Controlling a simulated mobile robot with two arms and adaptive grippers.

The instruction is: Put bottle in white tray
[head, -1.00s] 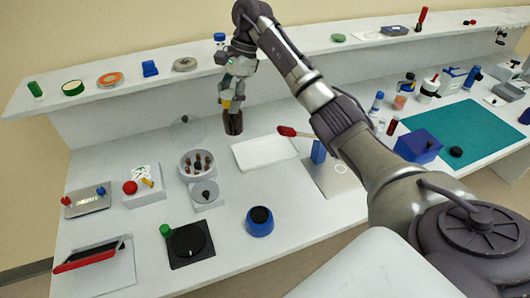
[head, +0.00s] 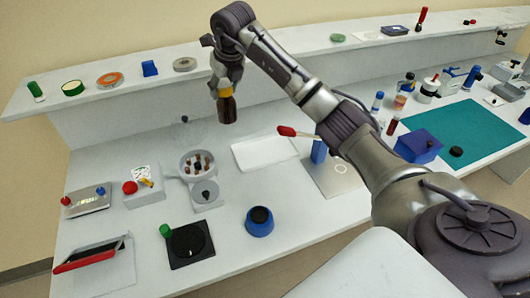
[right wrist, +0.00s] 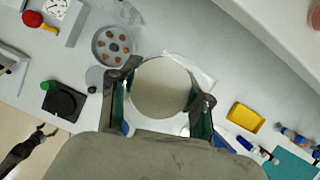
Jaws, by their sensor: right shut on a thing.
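The brown bottle (head: 228,108) hangs upright in my right gripper (head: 226,86), well above the bench in the head view. The gripper is shut on its upper part, near a yellow band. In the right wrist view a pale round top (right wrist: 160,88), seemingly the bottle's, sits between the fingers of my right gripper (right wrist: 160,100). The white tray (head: 265,152) lies flat on the bench, below and to the right of the bottle in the head view. A dark gripper, seemingly my left (right wrist: 45,131), shows small at lower left in the wrist view; its jaws are unclear.
A round holder with brown vials (head: 197,164) stands left of the tray. A blue pot (head: 259,221) is in front. The shelf (head: 200,62) runs behind.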

